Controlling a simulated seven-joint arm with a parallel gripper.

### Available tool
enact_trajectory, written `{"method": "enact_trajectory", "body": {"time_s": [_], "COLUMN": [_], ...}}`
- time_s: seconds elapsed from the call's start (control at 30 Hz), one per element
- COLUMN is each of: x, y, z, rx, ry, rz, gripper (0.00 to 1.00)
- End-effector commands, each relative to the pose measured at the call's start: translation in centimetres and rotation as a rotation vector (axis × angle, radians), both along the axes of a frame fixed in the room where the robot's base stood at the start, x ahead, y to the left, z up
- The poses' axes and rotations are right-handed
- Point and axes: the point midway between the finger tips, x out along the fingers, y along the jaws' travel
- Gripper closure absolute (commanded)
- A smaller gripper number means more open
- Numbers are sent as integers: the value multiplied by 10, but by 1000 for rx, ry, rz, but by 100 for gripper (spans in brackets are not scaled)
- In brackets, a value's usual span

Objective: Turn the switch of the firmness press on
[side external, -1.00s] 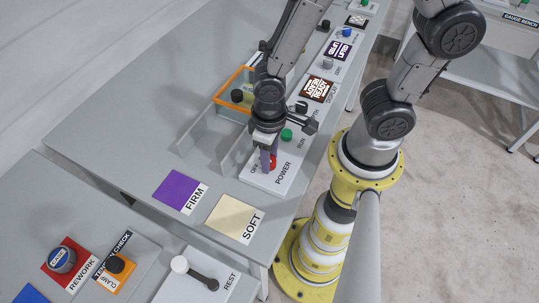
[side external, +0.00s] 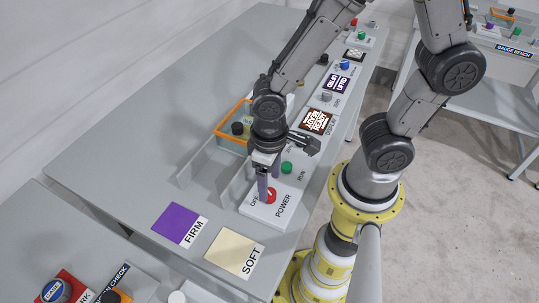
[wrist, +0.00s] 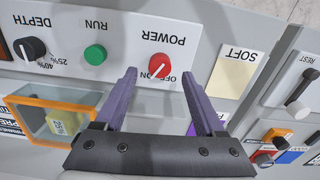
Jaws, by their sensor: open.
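The firmness press's POWER switch is a round red knob (side external: 271,195) on a white panel (side external: 283,213). In the wrist view the red knob (wrist: 159,65) shows upside down, with OFF and ON lettering along its lower side. A white line on the knob slants from upper right to lower left, its lower end close to the ON lettering. My gripper (side external: 268,184) is open, its purple fingers above the panel at the knob. In the wrist view the gripper (wrist: 159,72) has one finger on each side of the knob, apart from it, and is empty.
A green RUN button (side external: 287,168) and the black DEPTH knob (wrist: 34,50) lie along the same panel row. An orange-framed bin (side external: 222,130) stands behind the gripper. Purple FIRM (side external: 178,224) and cream SOFT (side external: 233,251) pads lie flat on the bench.

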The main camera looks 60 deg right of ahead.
Motion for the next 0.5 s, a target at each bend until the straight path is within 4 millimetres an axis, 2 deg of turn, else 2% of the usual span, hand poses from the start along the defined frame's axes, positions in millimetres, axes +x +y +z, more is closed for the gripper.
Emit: {"method": "enact_trajectory", "body": {"time_s": [0.03,0.2,0.4,0.5], "x": [2,1,1,1], "y": [1,0,0,0], "z": [13,50,83,93], "rx": [5,3,2,2], "ry": [-9,-8,-5,-4], "rz": [0,0,-1,-1], "gripper": [29,29,29,29]}}
